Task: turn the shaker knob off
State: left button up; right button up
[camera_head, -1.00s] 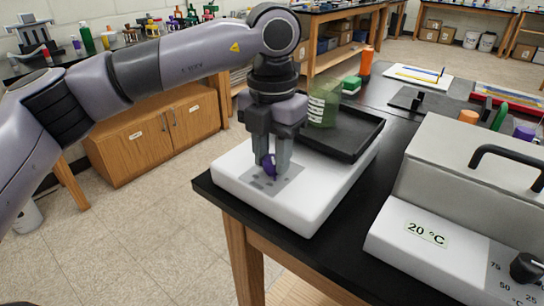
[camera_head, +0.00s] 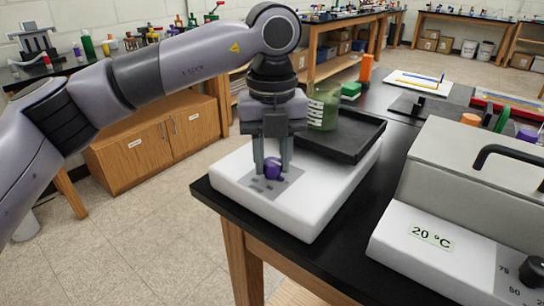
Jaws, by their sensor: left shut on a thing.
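The shaker (camera_head: 310,210) is a white box near the table corner, with a black tray (camera_head: 352,148) on top. Its purple knob (camera_head: 273,171) stands on a grey panel (camera_head: 289,183) with dark marks. My left gripper (camera_head: 273,168) points down over the panel, with one finger on each side of the knob, shut on it. The fingers partly cover the knob, and the panel's marks are too small to read. A green translucent container (camera_head: 324,108) stands in the tray behind the gripper. My right gripper is out of view.
A lidded grey-white bath (camera_head: 470,190) labelled 20 °C stands to the right, with a black knob (camera_head: 533,271). A strip of bare black tabletop (camera_head: 350,235) lies between it and the shaker. An orange object (camera_head: 366,68) stands behind the tray.

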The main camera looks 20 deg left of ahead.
aim_at(272, 161)
pick_arm(q)
jog(key=shift+r, duration=0.15)
dwell(0.3)
jog(key=o, duration=1.1)
jog(key=shift+c, duration=0.2)
notch_tip(272, 161, up, 7)
jog(key=shift+r, duration=0.1)
